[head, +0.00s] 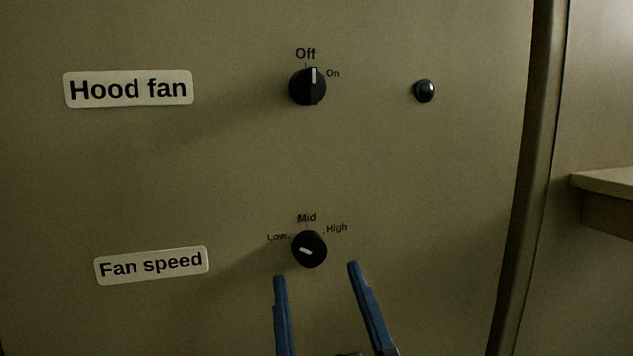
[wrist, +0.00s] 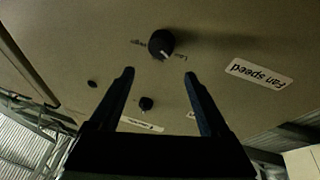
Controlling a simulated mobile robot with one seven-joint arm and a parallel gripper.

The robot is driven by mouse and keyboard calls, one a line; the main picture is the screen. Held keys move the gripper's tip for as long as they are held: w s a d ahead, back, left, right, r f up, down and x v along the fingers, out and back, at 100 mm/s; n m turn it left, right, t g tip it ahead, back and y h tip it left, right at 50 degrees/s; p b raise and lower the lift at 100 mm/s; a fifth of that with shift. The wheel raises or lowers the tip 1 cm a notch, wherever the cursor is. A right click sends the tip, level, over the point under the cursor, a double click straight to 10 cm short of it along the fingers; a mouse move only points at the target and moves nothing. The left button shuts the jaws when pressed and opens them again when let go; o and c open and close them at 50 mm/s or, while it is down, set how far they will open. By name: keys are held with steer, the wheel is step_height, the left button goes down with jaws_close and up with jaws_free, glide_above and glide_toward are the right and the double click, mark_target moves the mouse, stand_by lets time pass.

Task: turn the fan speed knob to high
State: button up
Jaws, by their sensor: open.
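The fan speed knob (head: 309,249) is black and round, on the upright panel at lower centre in the head view. Its white mark points left, toward the printed "Low"; "Mid" is above it and "High" at upper right. The knob also shows at the top of the wrist view (wrist: 161,43), which sees the panel upside down. My gripper (head: 316,271) has two blue fingers, open and empty. In the head view its tips appear just below the knob, one on each side. In the wrist view the knob appears beyond the gap between the fingertips (wrist: 159,74). I see no contact.
A "Fan speed" label (head: 151,265) is left of the knob. Above are the hood fan knob (head: 308,87), with its mark up at "Off", its "Hood fan" label (head: 128,89) and a small dark round lamp (head: 425,91). A ledge (head: 606,183) lies beyond the panel's right edge.

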steer(key=r+p, duration=0.1)
steer(key=p, duration=0.2)
steer(key=g+y+p, duration=0.1)
steer(key=g+p, duration=0.3)
steer(key=p, duration=1.6)
glide_toward(313, 255)
steer(key=p+x, duration=0.5)
steer(key=x, duration=0.3)
steer(key=shift+w+a+p, duration=0.1)
steer(key=shift+w+p, duration=0.25)
jaws_close()
